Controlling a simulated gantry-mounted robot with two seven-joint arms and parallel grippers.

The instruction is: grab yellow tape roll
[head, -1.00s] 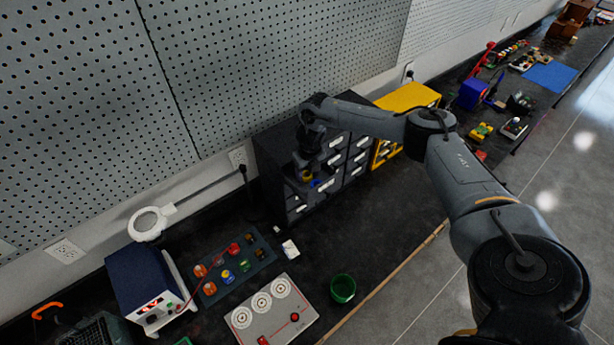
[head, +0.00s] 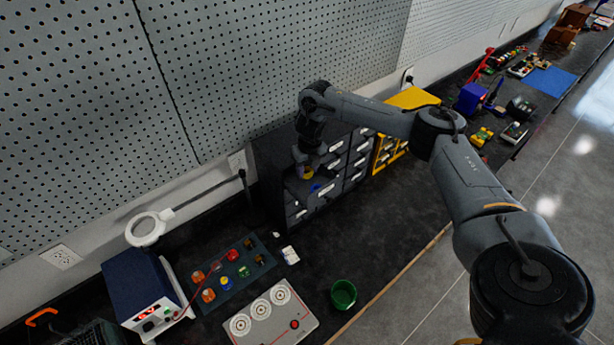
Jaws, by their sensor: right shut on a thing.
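The yellow tape roll (head: 308,173) is small in the head view, at the open drawer area of the dark drawer cabinet (head: 272,160). My right gripper (head: 307,170) reaches down from above and is shut on the tape roll; its fingers hide part of it. A small blue item (head: 314,187) lies just below the roll, in or at the drawer. My left gripper is not in view.
A yellow drawer cabinet (head: 413,98) stands right of the dark one. In front are a green cup (head: 343,294), a panel with round dials (head: 271,318), a mat with coloured pieces (head: 225,285) and a blue box device (head: 137,281). A pegboard wall stands behind.

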